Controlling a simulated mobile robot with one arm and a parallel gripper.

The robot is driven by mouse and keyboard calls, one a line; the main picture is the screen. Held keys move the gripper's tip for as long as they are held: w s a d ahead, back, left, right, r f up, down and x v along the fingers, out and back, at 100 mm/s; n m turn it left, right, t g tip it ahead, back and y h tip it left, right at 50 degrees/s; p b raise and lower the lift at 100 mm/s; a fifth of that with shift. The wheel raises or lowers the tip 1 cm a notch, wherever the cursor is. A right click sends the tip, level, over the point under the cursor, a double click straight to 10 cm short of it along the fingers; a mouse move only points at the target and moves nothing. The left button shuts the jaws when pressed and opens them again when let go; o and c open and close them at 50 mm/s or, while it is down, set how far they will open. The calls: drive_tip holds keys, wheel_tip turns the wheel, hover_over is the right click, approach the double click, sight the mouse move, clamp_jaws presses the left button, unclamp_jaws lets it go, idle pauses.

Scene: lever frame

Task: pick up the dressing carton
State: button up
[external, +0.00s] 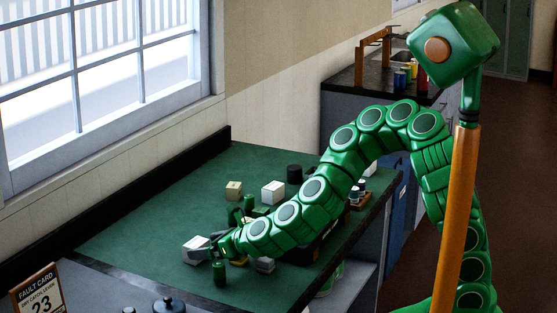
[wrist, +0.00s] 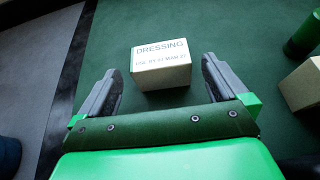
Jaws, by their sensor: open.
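The dressing carton (wrist: 160,66) is a small cream box with "DRESSING" printed on its lit upper face. In the wrist view it sits on the green mat, ahead of and roughly centred between the two fingers. My gripper (wrist: 161,82) is open and empty, one finger on each side of the carton's near end with a gap to both. In the external view a pale box (external: 195,249), which looks like the carton, lies just beyond the fingertips of my gripper (external: 212,246). My arm hides part of the area behind it.
A green cylinder (wrist: 304,36) and a cream box (wrist: 302,86) stand to the right in the wrist view. The mat's dark edge is at left. In the external view, a green cylinder (external: 219,273) stands close by the gripper; a white box (external: 273,192) and dark cylinder (external: 294,174) stand farther back.

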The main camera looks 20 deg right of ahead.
sight(202, 246)
drive_tip(key=shift+x, duration=2.55)
drive_tip(key=c, duration=0.9)
